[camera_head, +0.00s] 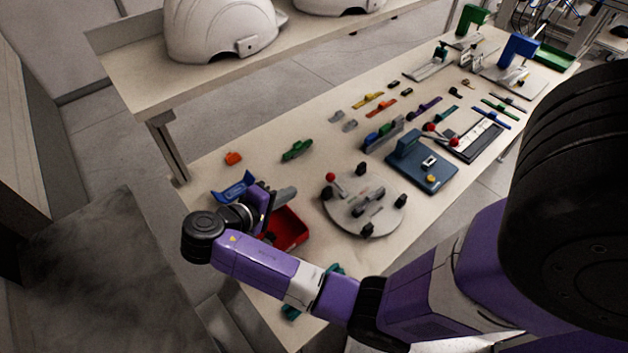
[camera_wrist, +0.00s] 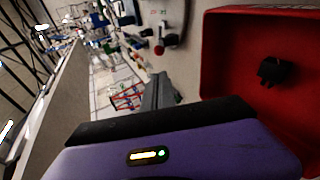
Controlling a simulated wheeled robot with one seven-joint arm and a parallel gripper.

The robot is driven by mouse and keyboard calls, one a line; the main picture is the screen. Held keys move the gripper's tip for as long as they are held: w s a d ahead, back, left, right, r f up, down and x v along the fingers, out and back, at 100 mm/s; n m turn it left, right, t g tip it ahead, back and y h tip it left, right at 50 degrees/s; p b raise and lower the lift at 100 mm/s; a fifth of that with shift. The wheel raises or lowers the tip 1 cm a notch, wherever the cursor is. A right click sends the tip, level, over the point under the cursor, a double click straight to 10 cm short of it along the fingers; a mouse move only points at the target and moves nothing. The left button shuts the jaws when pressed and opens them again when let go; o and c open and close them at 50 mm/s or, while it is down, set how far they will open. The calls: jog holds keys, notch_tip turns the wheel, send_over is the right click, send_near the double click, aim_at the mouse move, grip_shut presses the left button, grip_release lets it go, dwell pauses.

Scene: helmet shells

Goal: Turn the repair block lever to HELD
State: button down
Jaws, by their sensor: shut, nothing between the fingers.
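My gripper (camera_head: 284,194) is shut and empty, above the left part of the bench beside the red bin. In the wrist view its grey fingers (camera_wrist: 158,92) are together. No label reading HELD is legible, so I cannot tell for sure which part is the repair block lever. A red-knobbed lever (camera_head: 330,178) stands on the left edge of a round grey plate (camera_head: 347,220), a little right of my gripper and apart from it. A blue block fixture (camera_head: 432,176) is farther right, with red-balled levers (camera_head: 429,127) near its back.
The red bin (camera_head: 294,238) is close by my gripper; a small black part (camera_wrist: 271,70) lies inside it. A blue bracket (camera_head: 233,187), green part (camera_head: 297,150) and orange part (camera_head: 233,158) lie nearby. White helmet shells (camera_head: 215,30) stand on the shelf behind.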

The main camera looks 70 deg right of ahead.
jog(key=shift+s+a, duration=0.15)
jog(key=shift+s, duration=0.2)
jog(key=p, duration=0.3)
send_near(328, 178)
jog(key=x, duration=0.5)
jog(key=shift+x, duration=0.9)
jog(key=shift+f, duration=0.1)
